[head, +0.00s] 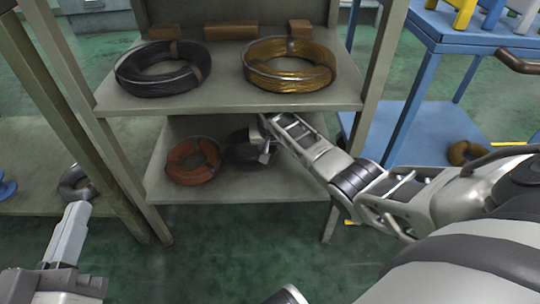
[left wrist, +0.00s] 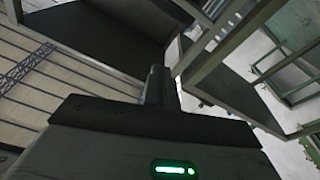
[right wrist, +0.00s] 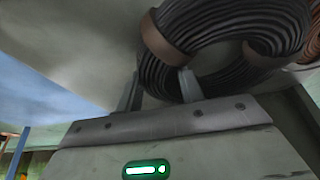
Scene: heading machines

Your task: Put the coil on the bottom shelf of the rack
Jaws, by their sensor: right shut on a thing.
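A black coil (head: 238,150) is at the bottom shelf (head: 230,188) of the rack, to the right of a red-orange coil (head: 193,161). My right gripper (head: 267,150) reaches in under the upper shelf and is shut on the black coil's right side. In the right wrist view the coil (right wrist: 220,50), with a brown band, shows between and beyond the fingers (right wrist: 160,88). I cannot tell whether its full weight rests on the shelf. My left gripper (head: 77,210) is empty, low at the left; its fingers (left wrist: 160,85) look closed together.
The upper shelf (head: 225,105) holds another black coil (head: 163,67) and a golden coil (head: 289,64), with brown blocks behind. Rack posts stand close on both sides of my right arm. A blue table (head: 470,45) is at right, and a grey pipe elbow (head: 75,183) lies at left.

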